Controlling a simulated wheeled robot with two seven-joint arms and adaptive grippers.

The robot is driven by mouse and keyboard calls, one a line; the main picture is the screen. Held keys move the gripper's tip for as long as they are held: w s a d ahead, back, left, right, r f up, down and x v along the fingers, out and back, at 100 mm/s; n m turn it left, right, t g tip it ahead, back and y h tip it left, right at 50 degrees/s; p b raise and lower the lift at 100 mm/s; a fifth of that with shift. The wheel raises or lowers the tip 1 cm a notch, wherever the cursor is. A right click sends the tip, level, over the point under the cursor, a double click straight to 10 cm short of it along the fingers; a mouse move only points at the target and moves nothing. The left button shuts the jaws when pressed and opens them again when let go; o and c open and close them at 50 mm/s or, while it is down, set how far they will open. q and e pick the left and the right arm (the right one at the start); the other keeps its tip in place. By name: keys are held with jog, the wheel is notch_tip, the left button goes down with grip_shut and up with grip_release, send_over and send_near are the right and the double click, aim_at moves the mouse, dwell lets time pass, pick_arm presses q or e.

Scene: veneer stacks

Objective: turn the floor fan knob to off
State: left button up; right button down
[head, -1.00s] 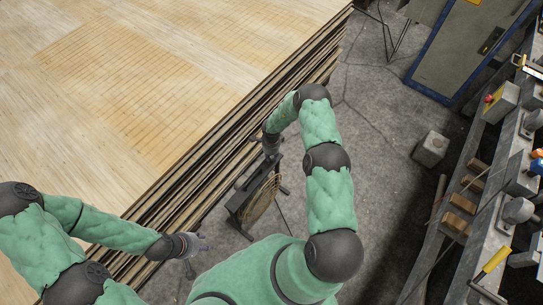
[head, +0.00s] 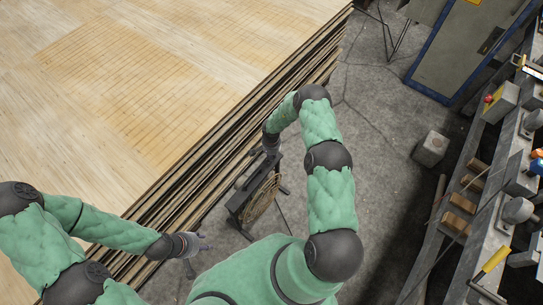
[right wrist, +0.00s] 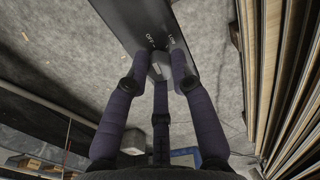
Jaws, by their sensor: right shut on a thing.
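The floor fan (head: 262,201) stands on the concrete beside the veneer stack, with a round tan grille and a dark frame. In the right wrist view its dark control panel (right wrist: 139,18) shows the labels OFF and LOW. The small grey knob (right wrist: 157,66) sits just below these labels, partly hidden by fingers; its setting cannot be read. My right gripper (right wrist: 161,80) is shut on the knob, with fingers on both sides of it. In the head view my right gripper (head: 268,146) is at the fan's upper end. My left gripper (head: 205,243) is empty with fingers spread, left of the fan.
The tall veneer stack (head: 190,85) fills the left, its layered edge close to the fan and both grippers. A cluttered workbench (head: 480,215) stands at the right. A grey block (head: 431,149) and a blue-edged cabinet (head: 455,55) stand behind. Floor between is mostly clear.

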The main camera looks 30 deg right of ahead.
jog(key=shift+n, duration=0.6)
jog(key=c, duration=1.1)
grip_release()
jog(key=shift+o, duration=0.2)
notch_tip(320, 180, up, 12)
